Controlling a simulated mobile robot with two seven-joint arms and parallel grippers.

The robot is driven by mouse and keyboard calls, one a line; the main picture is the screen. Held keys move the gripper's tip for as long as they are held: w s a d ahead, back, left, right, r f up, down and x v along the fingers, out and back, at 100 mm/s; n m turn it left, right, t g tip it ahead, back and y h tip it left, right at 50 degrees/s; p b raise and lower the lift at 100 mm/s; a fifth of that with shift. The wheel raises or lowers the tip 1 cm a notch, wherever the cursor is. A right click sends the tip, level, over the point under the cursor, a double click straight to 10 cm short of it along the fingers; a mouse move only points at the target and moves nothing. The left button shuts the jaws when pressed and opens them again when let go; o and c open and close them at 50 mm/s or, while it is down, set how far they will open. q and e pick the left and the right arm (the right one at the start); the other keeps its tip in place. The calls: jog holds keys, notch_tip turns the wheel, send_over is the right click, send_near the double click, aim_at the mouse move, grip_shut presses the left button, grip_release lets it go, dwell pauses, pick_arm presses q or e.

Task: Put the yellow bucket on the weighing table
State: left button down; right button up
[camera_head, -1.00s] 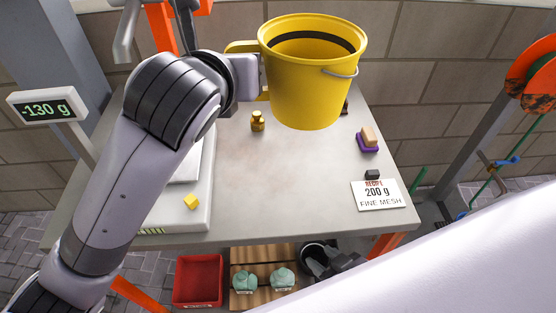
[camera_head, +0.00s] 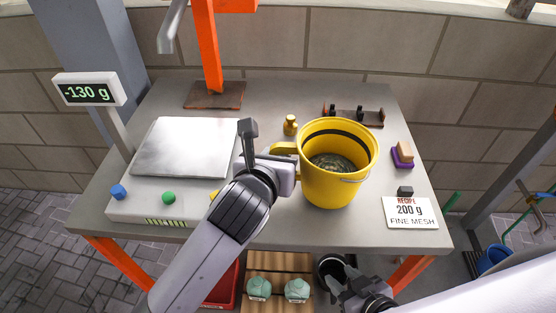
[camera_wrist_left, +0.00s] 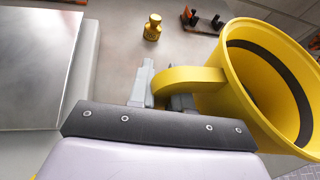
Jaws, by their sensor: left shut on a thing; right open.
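The yellow bucket (camera_head: 322,188) is upright at the right-middle of the grey weighing table (camera_head: 275,225). Dark grainy material shows inside it. It looks to be on or just above the tabletop; I cannot tell whether its base touches. My left gripper (camera_head: 284,160) is shut on the yellow handle at the bucket's left side. In the left wrist view the bucket (camera_wrist_left: 235,85) is at the right and the fingers (camera_wrist_left: 160,88) are around its handle. My right gripper (camera_head: 352,285) is open and empty, low in front of the table.
A scale (camera_head: 185,148) stands at the table's left; its display (camera_head: 88,92) reads -130 g. A brass weight (camera_head: 290,124), a dark rack (camera_head: 353,116), a brush (camera_head: 402,155) and a recipe card (camera_head: 410,213) surround the bucket. An orange post (camera_head: 207,45) rises behind.

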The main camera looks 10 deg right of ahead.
pick_arm(q)
jog(key=shift+f, duration=0.75)
jog(key=c, duration=1.1)
grip_release()
jog(key=shift+f, duration=0.1)
jog(key=shift+o, duration=0.2)
jog(key=shift+r, duration=0.2)
jog(key=p+v, duration=0.1)
jog(key=v, duration=1.1)
jog(key=shift+s+f, duration=0.1)
